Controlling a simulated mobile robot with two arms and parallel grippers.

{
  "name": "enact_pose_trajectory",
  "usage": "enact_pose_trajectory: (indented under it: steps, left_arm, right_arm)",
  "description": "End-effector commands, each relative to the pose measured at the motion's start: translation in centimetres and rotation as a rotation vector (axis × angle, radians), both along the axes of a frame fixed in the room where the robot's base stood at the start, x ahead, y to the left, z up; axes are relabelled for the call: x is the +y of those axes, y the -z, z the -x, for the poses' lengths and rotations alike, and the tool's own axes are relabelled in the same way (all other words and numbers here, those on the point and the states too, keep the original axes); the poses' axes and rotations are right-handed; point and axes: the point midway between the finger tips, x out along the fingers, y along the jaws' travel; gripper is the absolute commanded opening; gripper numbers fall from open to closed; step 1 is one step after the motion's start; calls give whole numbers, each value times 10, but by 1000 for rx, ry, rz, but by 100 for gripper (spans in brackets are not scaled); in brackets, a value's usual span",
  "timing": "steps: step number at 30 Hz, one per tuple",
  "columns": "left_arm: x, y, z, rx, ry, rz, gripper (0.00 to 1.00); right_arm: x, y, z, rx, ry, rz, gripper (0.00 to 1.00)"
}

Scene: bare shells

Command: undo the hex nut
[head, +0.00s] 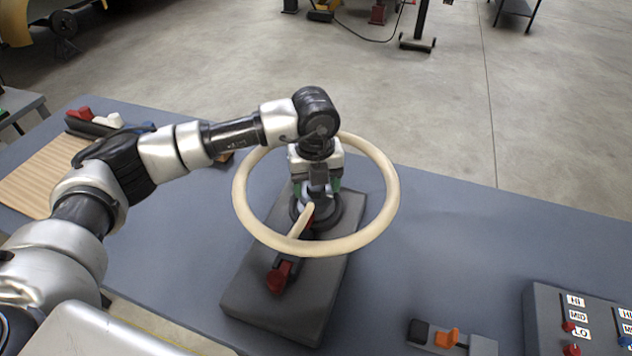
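My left gripper (317,190) points straight down inside a large cream ring, over a dark round hub (327,218) on a grey block. Green shows on either side of its fingers. I cannot make out a hex nut; the gripper and wrist cover the top of the hub, where one could be hidden. I cannot tell whether the fingers are apart or closed on something. My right gripper is not in view.
The cream ring (384,217) surrounds the gripper above the grey block (259,308). A red piece (279,278) sits on the block's front. An orange switch (447,338) and a lever panel (545,318) are at right. The blue-grey bench (450,240) is clear between.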

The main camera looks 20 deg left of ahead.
Motion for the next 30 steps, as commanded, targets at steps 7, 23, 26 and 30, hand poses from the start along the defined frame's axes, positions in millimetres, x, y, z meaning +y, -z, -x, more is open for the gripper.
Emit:
enact_pose_trajectory:
  steps: [7,23,26,30]
  left_arm:
    - [0,0,0,1,0,0,65]
    - [1,-85,1,-3,1,1,65]
    - [2,-97,1,-2,0,0,65]
    - [2,-106,1,1,0,0,65]
  right_arm:
    - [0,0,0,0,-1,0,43]
    - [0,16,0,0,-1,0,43]
    - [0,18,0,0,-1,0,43]
    - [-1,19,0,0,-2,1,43]
